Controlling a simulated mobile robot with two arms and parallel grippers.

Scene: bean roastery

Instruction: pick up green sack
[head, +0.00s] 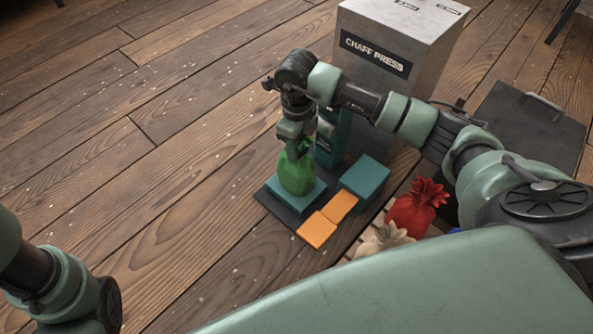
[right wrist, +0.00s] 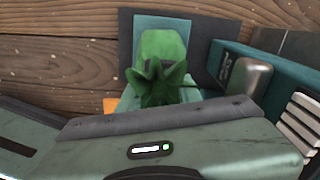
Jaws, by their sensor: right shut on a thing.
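The green sack (head: 296,174) is upright on or just above a teal block (head: 290,196) that rests on a dark mat; I cannot tell whether it touches the block. My right gripper (head: 297,146) comes down from above and is shut on the sack's gathered top. In the right wrist view the green sack (right wrist: 162,52) shows its leafy tuft against the gripper body, and the fingertips are hidden. My left arm shows at the lower left edge of the head view, but its gripper is out of sight.
A grey box labelled CHAFF PRESS (head: 388,62) stands behind my right arm. A teal block (head: 365,176), orange pieces (head: 317,230), a red sack (head: 416,208) and a cream sack (head: 384,240) lie to the right. The wooden floor at left is clear.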

